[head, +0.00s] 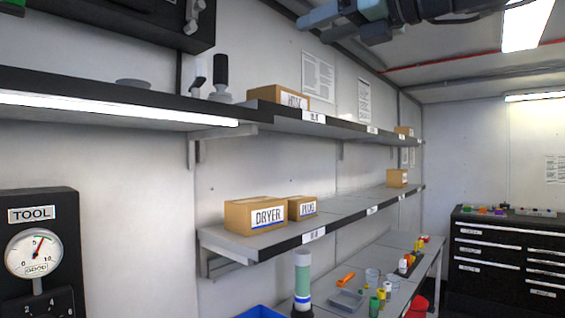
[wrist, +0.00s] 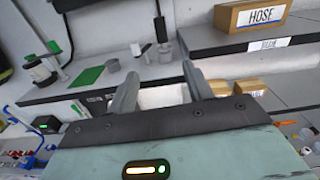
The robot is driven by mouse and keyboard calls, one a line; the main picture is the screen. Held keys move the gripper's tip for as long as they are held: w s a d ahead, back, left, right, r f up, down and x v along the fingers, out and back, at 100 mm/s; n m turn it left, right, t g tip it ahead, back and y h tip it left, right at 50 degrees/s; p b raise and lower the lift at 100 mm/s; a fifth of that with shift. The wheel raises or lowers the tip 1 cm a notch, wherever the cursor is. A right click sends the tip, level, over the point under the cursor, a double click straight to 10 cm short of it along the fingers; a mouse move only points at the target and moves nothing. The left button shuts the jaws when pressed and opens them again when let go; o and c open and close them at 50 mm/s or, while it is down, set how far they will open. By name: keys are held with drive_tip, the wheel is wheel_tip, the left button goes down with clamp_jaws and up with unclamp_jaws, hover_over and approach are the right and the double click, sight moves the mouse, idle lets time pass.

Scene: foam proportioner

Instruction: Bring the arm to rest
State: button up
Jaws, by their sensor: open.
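My gripper (head: 322,18) hangs at the top of the head view, raised near the ceiling and clear of the shelves. In the wrist view my gripper (wrist: 160,92) shows two grey fingers spread apart with nothing between them. The fingers point toward the wall shelf, and its underside and boxes show behind and below them. No held object is in view.
Wall shelves (head: 350,208) carry boxes, including a DRYER box (head: 262,215) and a HOSE box (wrist: 252,14). A workbench (head: 408,290) below holds small coloured items. A black drawer cabinet (head: 500,262) stands at the right. A TOOL gauge panel (head: 38,245) is at the left.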

drive_tip(key=s+a+f+n+g+h, duration=0.2)
drive_tip(key=f+n, duration=0.3)
drive_tip(key=f, duration=0.5)
drive_tip(key=s+a+f+n+g+h, duration=0.15)
drive_tip(key=f+n, duration=0.25)
drive_tip(key=f, duration=0.6)
drive_tip(key=s+a+f+n+g+h, duration=0.1)
drive_tip(key=a+f+n+g+h, duration=0.3)
drive_tip(key=f, duration=0.6)
drive_tip(key=s+d+f+n+g+h, duration=0.1)
drive_tip(key=s+d+f+n, duration=0.4)
drive_tip(key=f, duration=0.3)
drive_tip(key=s+d+f+n+g+h, duration=0.1)
drive_tip(key=s+d+f+n+h, duration=0.1)
drive_tip(key=s+d+f+n, duration=0.2)
drive_tip(key=s+d+f+n+g+h, duration=0.2)
drive_tip(key=s+d+f+n, duration=0.3)
drive_tip(key=s+f+n, duration=0.4)
wheel_tip(320, 180, down, 5)
drive_tip(key=shift+s+d+r+n, duration=0.1)
drive_tip(key=shift+s+d+n, duration=0.2)
drive_tip(key=shift+n, duration=0.9)
drive_tip(key=shift+h, duration=0.25)
